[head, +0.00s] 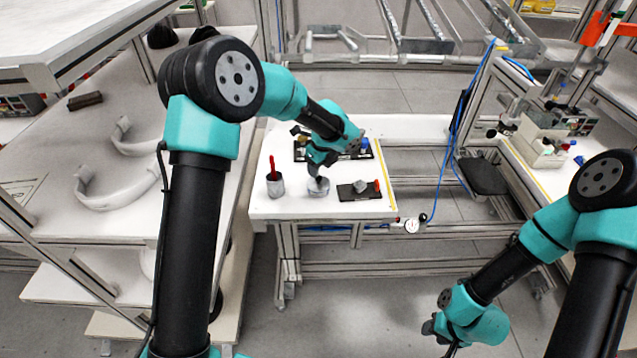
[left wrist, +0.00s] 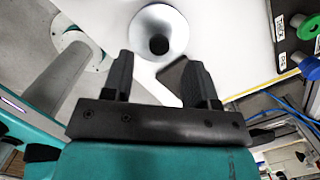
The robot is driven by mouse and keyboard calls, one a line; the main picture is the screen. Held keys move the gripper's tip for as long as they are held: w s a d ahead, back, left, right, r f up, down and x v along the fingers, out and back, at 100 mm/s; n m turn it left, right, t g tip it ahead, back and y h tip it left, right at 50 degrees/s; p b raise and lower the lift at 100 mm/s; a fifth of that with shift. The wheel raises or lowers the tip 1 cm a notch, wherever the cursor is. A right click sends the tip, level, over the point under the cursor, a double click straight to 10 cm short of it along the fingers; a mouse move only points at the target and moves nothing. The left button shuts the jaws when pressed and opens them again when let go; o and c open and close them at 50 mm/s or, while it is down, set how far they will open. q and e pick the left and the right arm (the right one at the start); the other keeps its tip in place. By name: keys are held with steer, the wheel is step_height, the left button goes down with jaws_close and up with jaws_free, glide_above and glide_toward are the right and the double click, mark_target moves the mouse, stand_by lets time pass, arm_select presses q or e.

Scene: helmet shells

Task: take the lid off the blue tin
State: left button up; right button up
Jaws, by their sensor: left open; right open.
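A small round pale bluish tin (head: 318,188) stands on the white table under my left gripper (head: 317,174). In the left wrist view its round whitish top (left wrist: 140,28) shows a dark knob (left wrist: 159,44) in the middle. The left gripper's fingers (left wrist: 160,72) are spread and nothing is between them. The knob appears just beyond the fingertips, roughly midway between them. The lid seam cannot be made out. My right gripper (head: 440,328) hangs low at the right, away from the table, and its fingers are small in view.
A grey cup (head: 275,186) with a red item stands left of the tin. A dark plate (head: 352,192) with a grey part and a red piece lies at its right. A dark tray (head: 300,150) is behind.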

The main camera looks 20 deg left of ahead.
mark_target(319, 181)
arm_select(q)
steer(key=shift+w+a+f, duration=0.1)
steer(key=shift+a+f, duration=0.05)
steer(key=shift+f, duration=1.15)
steer(key=shift+a+f, duration=0.1)
steer(key=shift+f, duration=1.15)
steer(key=shift+c, duration=0.4)
steer(key=c, duration=0.9)
